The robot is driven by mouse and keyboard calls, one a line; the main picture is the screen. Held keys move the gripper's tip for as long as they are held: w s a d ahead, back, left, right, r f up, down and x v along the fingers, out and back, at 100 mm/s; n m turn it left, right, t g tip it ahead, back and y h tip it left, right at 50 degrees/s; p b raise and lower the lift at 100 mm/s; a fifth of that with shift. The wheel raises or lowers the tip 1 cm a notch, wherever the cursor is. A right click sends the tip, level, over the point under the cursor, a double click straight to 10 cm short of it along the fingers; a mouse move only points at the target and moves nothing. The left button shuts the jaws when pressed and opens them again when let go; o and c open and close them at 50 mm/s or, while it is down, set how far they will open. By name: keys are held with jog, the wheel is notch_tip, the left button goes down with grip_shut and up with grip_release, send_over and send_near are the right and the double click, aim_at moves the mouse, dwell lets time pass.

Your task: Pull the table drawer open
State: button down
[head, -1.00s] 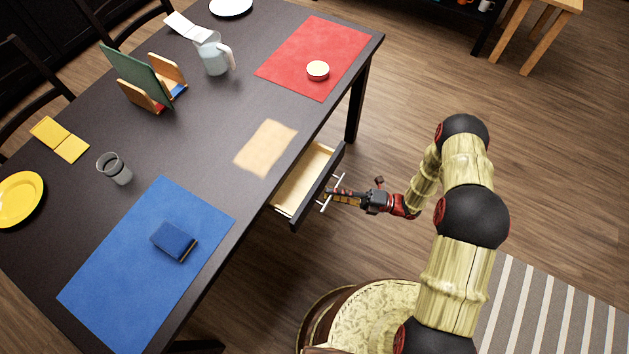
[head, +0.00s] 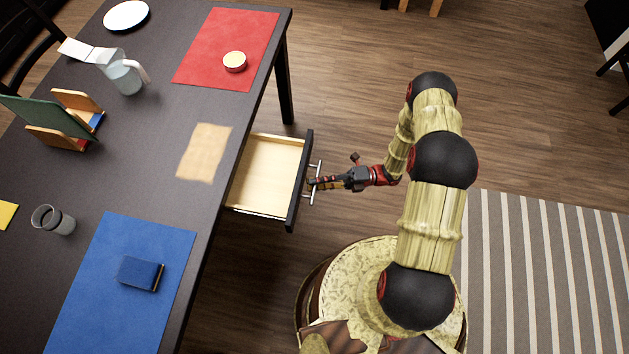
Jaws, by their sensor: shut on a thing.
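The table drawer (head: 270,174) stands pulled out from the side of the dark table (head: 168,125). Its pale wooden inside shows and looks empty. The drawer has a dark front panel (head: 300,182) with a light bar handle (head: 318,170) on it. My gripper (head: 316,184) is at the handle, shut on it, with my arm reaching in from the right. The fingertips are small in the view and partly overlap the handle.
On the table are a red mat (head: 226,50) with a small round tin (head: 234,62), a blue mat (head: 95,300) with a blue wallet (head: 140,273), a jug (head: 124,76) and a glass (head: 60,221).

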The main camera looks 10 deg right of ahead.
jog(key=c, duration=2)
grip_release()
jog(key=shift+o, duration=0.2)
jog(key=d+f, duration=0.2)
jog(key=d, duration=0.9)
jog(key=shift+d, duration=0.4)
jog(key=shift+w+f, duration=0.1)
